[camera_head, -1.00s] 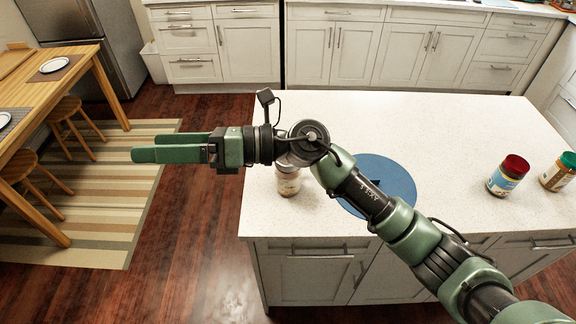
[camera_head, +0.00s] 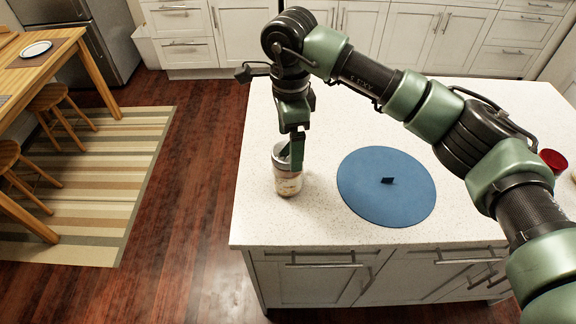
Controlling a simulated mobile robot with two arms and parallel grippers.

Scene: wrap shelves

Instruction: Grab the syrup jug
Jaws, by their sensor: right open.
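A small clear jar with a pale lid and a printed label (camera_head: 287,184) stands upright on the white counter, near its left edge. It is the container at my gripper; I cannot read whether it is the syrup jug. My right gripper (camera_head: 292,153) points down at the jar's top, with its green fingers overlapping the lid in the picture. The gripper is open, though its fingers are seen nearly edge-on. I cannot tell whether they touch the jar. My left gripper is not in view.
A round blue mat (camera_head: 385,208) with a small dark piece on it lies right of the jar on the counter (camera_head: 262,221). A red-lidded jar (camera_head: 553,160) stands at the right, partly hidden by my arm. A table and stools (camera_head: 62,105) are at the left.

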